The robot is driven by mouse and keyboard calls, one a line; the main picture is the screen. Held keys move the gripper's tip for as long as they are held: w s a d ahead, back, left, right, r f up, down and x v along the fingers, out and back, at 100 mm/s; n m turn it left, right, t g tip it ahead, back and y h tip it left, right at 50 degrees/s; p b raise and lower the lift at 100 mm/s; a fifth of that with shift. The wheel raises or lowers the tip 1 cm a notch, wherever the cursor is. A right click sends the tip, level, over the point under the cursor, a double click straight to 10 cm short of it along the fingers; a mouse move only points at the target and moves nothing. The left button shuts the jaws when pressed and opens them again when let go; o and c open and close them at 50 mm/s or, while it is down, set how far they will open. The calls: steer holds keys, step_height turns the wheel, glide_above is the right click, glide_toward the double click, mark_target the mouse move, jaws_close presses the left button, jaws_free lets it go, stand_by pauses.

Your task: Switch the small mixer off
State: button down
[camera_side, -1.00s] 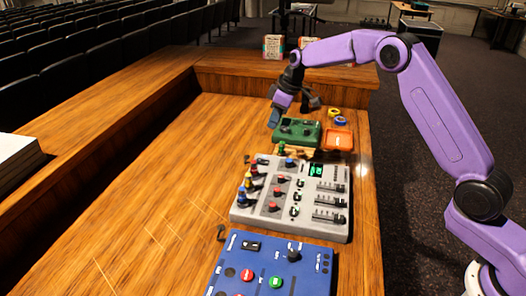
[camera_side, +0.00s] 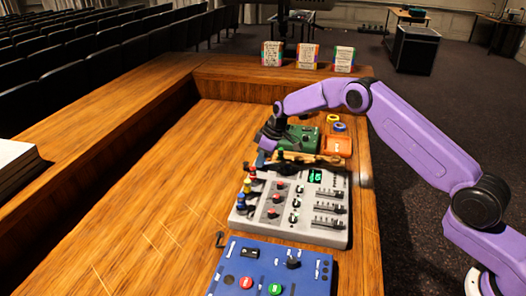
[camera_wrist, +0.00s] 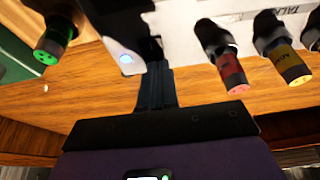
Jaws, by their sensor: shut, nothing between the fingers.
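The small mixer (camera_side: 330,237) is the grey console with a lit green display (camera_side: 315,176), flat on the desk in the side view. Coloured plugs (camera_side: 247,182) stand along its left edge. In the wrist view, a red plug (camera_wrist: 233,74) and a yellow plug (camera_wrist: 289,66) stick out from the pale casing. My gripper (camera_side: 264,154) is low, just beyond the mixer's far left corner. In the wrist view its fingers (camera_wrist: 156,82) are together and empty, beside a pale piece with a bluish dot (camera_wrist: 127,59). I cannot tell contact or which switch is there.
A green box (camera_side: 302,138) and an orange box (camera_side: 337,146) lie behind the mixer, with yellow and blue rings (camera_side: 338,127) beyond. A green-tipped plug (camera_wrist: 48,51) is left of my fingers. A blue console (camera_side: 312,270) is in front.

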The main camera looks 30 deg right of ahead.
steer(key=shift+f, duration=0.25)
